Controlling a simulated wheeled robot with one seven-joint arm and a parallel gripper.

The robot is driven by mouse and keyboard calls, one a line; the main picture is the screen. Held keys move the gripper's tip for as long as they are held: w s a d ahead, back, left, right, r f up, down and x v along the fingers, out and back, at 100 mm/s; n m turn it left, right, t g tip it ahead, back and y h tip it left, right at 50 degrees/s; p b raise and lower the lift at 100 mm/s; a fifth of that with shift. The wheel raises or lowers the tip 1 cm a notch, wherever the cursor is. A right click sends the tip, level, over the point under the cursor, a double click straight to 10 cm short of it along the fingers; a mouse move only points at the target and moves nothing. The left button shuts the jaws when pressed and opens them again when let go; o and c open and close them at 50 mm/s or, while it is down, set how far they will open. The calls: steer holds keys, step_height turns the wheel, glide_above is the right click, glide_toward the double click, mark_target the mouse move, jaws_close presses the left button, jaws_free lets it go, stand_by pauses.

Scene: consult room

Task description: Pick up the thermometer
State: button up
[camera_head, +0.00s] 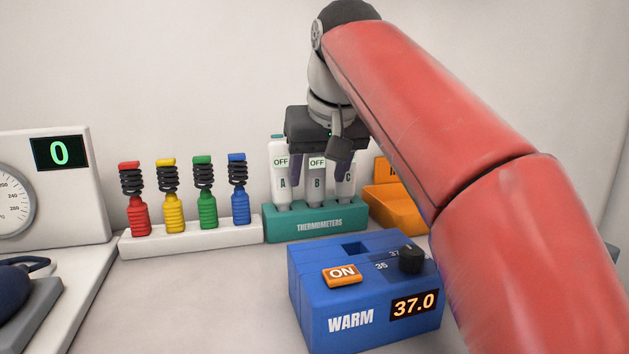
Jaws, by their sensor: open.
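Three white thermometers stand upright in a teal holder (318,224) marked THERMOMETERS. Thermometer A (283,185) is at the left, with OFF on its small screen. Thermometer B (317,184) is in the middle and also reads OFF. Thermometer C (346,187) is at the right, its upper part hidden by my gripper. My gripper (320,180) is open and points down over the holder. Its dark fingers show at either side of thermometer B, in front of the row. I cannot tell how far the fingers are from the thermometers, or whether they touch.
A blue WARM box (318,311) with an orange ON button, a black knob and a 37.0 display stands in front of the holder. An orange holder (393,205) is behind my red arm. A gauge panel (80,185) stands far left.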

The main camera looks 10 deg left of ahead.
steer(key=shift+x, duration=1.1)
steer(key=c, duration=1.1)
steer(key=shift+r, duration=0.1)
steer(key=shift+r+p, duration=0.5)
steer(key=shift+r, duration=0.85)
steer(key=s+a+b, duration=0.1)
steer(key=s+a, duration=0.9)
steer(key=s, duration=0.4)
steer(key=r, duration=0.3)
steer(key=r+p, duration=0.1)
steer(key=r, duration=0.1)
steer(key=shift+s+a+r, duration=0.15)
steer(key=shift+s+r, duration=0.15)
steer(key=shift+s, duration=0.1)
